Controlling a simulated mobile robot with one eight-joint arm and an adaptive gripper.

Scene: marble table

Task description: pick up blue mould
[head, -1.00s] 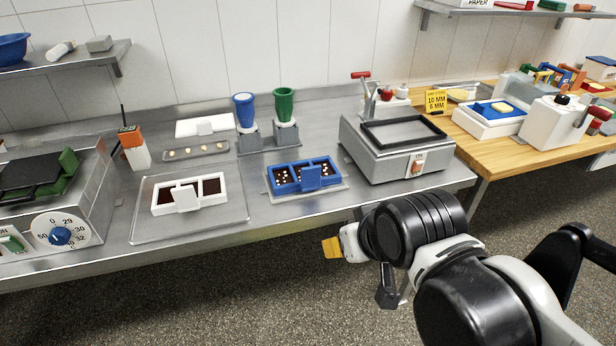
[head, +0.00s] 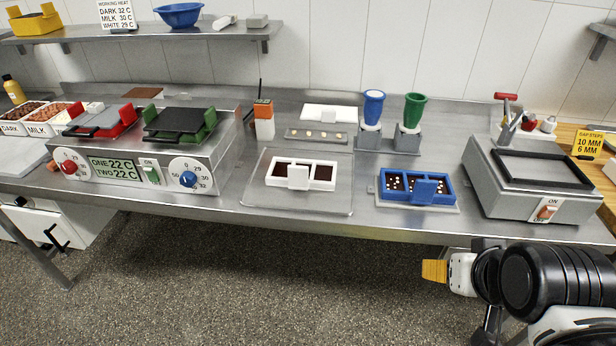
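The blue mould (head: 397,183) is a rectangular tray with dark filling and small pale bits on it. It sits on a thin grey plate (head: 450,209) near the table's front edge, right of centre in the head view. A blue block-like tab stands on its front side. My gripper (head: 434,271) is at the lower right, in front of the table edge and below the mould, apart from it. An orange-yellow tip points left. I cannot tell whether the fingers are open or shut.
A white mould (head: 273,178) with dark filling is on a clear sheet to the left. Blue (head: 373,103) and green (head: 414,108) funnel cups stand behind. A grey machine (head: 530,185) is at the right, and a two-dial heater (head: 130,165) at the left.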

